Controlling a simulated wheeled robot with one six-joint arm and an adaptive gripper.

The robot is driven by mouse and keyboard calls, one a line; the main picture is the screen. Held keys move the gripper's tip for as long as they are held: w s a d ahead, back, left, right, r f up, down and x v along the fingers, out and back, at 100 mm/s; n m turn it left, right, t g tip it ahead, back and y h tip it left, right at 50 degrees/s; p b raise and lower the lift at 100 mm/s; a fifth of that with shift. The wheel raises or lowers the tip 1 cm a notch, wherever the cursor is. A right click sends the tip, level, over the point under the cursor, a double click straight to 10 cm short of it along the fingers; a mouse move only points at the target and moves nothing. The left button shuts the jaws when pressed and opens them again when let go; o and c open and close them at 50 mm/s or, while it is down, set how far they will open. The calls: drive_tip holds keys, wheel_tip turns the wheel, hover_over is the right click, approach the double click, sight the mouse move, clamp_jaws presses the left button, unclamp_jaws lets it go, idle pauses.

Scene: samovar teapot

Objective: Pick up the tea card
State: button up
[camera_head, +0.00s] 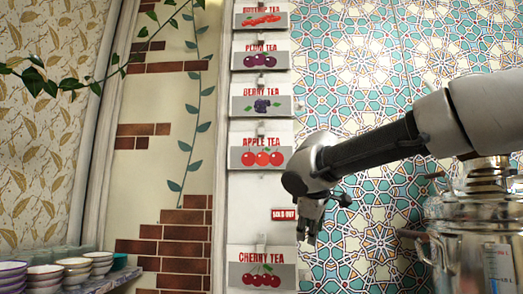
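Several tea cards hang in a column on a pale strip of wall. From the top they are a partly cut-off card with red fruit (262,17), the plum tea card (262,56), the berry tea card (262,100), the apple tea card (258,142) and the cherry tea card (262,270). Between apple and cherry is a gap with a small red "sold out" sign (283,213). My gripper (308,236) points down just right of that sign, above and right of the cherry tea card. No card shows in it. Its finger opening is too small to judge.
A metal samovar (475,245) stands at the lower right, close to my arm. Stacked bowls (75,270) sit on a shelf at the lower left. Patterned tiles cover the wall behind my gripper. A leafy vine hangs at the upper left.

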drive_tip(key=w+a+r+n+t+y, duration=0.1)
drive_tip(key=w+a+r+n+t, duration=0.1)
drive_tip(key=a+r, duration=0.45)
drive_tip(key=w+a+r+n+t, duration=0.25)
drive_tip(key=a+r, duration=0.25)
drive_tip(key=r, duration=0.3)
drive_tip(key=n+t+y, duration=0.1)
drive_tip(key=n+t, duration=0.2)
drive_tip(key=t, duration=0.1)
approach(261, 131)
drive_tip(key=w, duration=0.2)
drive_tip(key=shift+m, duration=0.25)
drive_tip(key=w, duration=0.7)
drive_tip(key=shift+w+a, duration=0.2)
drive_tip(key=shift+a, duration=0.2)
drive_tip(key=shift+c, duration=0.2)
clamp_jaws()
drive_tip(key=shift+r, duration=0.1)
